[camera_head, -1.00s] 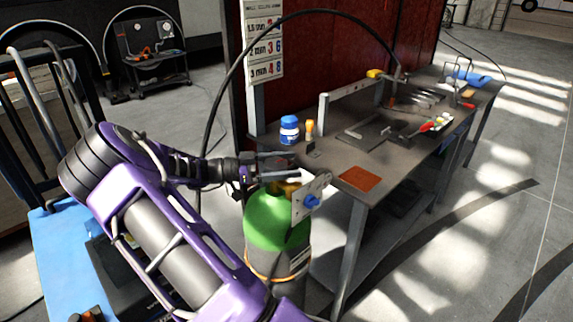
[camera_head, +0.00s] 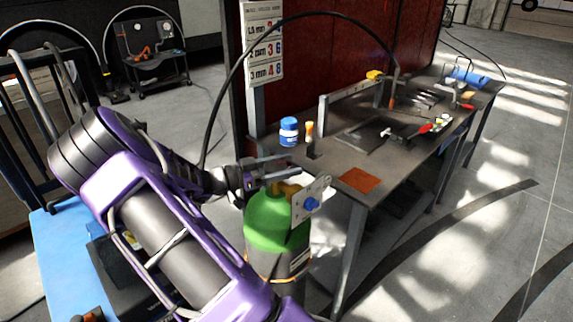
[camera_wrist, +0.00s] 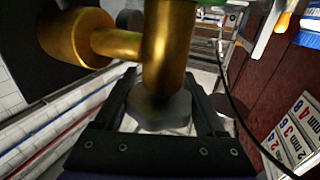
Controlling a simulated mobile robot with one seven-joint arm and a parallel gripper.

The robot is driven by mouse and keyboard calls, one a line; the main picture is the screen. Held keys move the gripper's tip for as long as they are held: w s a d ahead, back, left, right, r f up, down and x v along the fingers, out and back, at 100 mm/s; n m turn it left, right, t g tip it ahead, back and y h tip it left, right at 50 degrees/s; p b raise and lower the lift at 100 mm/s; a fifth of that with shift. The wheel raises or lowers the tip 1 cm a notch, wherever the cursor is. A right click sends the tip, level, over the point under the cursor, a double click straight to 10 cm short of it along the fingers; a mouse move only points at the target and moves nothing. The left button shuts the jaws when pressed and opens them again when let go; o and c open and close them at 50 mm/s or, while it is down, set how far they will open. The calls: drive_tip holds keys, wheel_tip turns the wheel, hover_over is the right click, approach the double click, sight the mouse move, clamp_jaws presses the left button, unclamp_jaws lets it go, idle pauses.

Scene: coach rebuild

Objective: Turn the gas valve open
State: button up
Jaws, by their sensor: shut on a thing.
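The green gas cylinder (camera_head: 268,222) stands upright at the left end of the workbench. A brass valve (camera_head: 287,188) sits on its top, and in the wrist view the brass body (camera_wrist: 168,50) fills the upper middle. A grey faceted knob (camera_wrist: 160,108) on the end of the brass body sits between my fingers. A metal plate (camera_head: 318,190) with a blue knob (camera_head: 311,205) is on the valve's right side.
The workbench (camera_head: 335,165) is just right of the cylinder, with a blue-lidded jar (camera_head: 289,131), an orange-brown square (camera_head: 359,180) and several tools. A black hose (camera_head: 232,75) arcs above my gripper. A red panel (camera_head: 330,60) stands behind.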

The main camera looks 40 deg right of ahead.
drive_tip(key=n+t, duration=0.1)
drive_tip(key=t, duration=0.1)
drive_tip(key=n+t, duration=0.2)
drive_tip(key=w+n+t, duration=0.1)
drive_tip(key=t, duration=0.1)
drive_tip(key=shift+t+h, duration=0.4)
drive_tip(key=n+t, duration=0.2)
drive_tip(key=n+t+y+b, duration=0.1)
drive_tip(key=t, duration=0.1)
drive_tip(key=shift+w+f, duration=0.1)
drive_tip(key=shift+w, duration=0.2)
drive_tip(key=shift+w+a+n+t+y, duration=0.15)
drive_tip(key=shift+n+t+y, duration=0.25)
drive_tip(key=shift+t, duration=0.5)
drive_tip(key=shift+n, duration=0.3)
drive_tip(key=o, duration=1.3)
drive_tip(key=shift+a, duration=0.1)
drive_tip(key=v, duration=1.7)
